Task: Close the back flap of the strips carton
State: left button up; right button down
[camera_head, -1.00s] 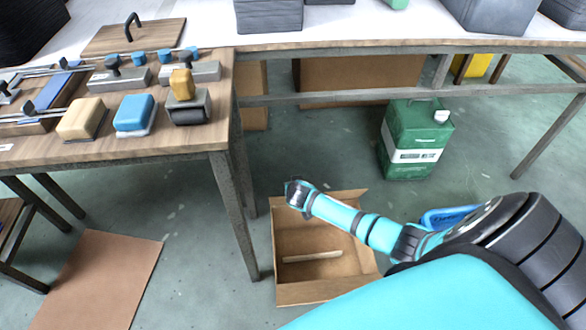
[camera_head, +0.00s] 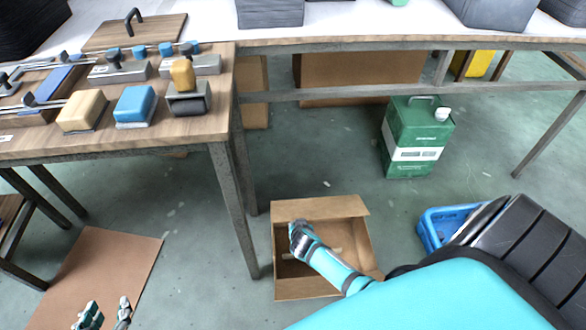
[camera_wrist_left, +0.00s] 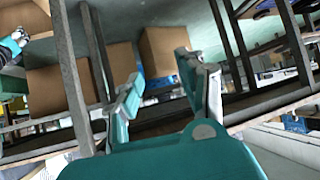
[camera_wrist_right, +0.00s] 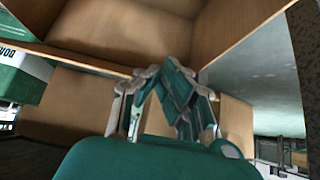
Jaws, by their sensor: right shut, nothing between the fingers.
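The strips carton (camera_head: 374,262) is an open brown box on the floor, with a pale strip (camera_head: 328,252) partly visible inside. Its back flap (camera_head: 325,208) shows as a band along the far edge, seeming to lean in over the opening; its exact angle is unclear. My right gripper (camera_head: 298,230) is shut and empty, just in front of the flap; whether it touches cannot be told. In the right wrist view the shut fingers (camera_wrist_right: 165,85) are close to brown carton panels (camera_wrist_right: 90,85). My left gripper (camera_head: 106,308) is open and empty at the bottom left, away from the carton.
A table leg (camera_head: 232,205) stands just left of the carton. A green canister (camera_head: 415,140) stands behind it to the right, and a blue crate (camera_head: 435,228) to its right. A flat brown sheet (camera_head: 95,262) lies on the floor at left.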

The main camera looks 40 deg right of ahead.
pick_arm(q)
jog(key=w+d+r+t+h+b, duration=0.1)
jog(key=r+t+h+b, duration=0.1)
jog(key=r+t, duration=0.3)
jog(key=w+d+r+t+h+b, duration=0.1)
jog(key=r+t, duration=0.5)
jog(key=r, duration=0.6)
jog(key=shift+w+d+r+m+t+h+b, duration=0.3)
jog(key=shift+w+d+h+b, duration=0.1)
jog(key=shift+d, duration=0.3)
pick_arm(e)
notch_tip(320, 180, down, 6)
jog(key=s, duration=0.1)
jog(key=shift+s+a, duration=0.25)
jog(key=shift+a, duration=0.15)
pick_arm(q)
jog(key=shift+f, duration=0.1)
jog(key=shift+s+r+t+b, duration=0.15)
jog(key=shift+s+r+t, duration=0.2)
jog(key=shift+r, duration=0.15)
jog(key=shift+s+r+t+b, duration=0.2)
jog(key=shift+r+t, duration=0.15)
jog(key=shift+r, duration=0.15)
pick_arm(e)
jog(key=v, duration=1.1)
jog(key=shift+w+d+r, duration=0.2)
jog(key=shift+w+r, duration=0.1)
jog(key=shift+w, duration=0.1)
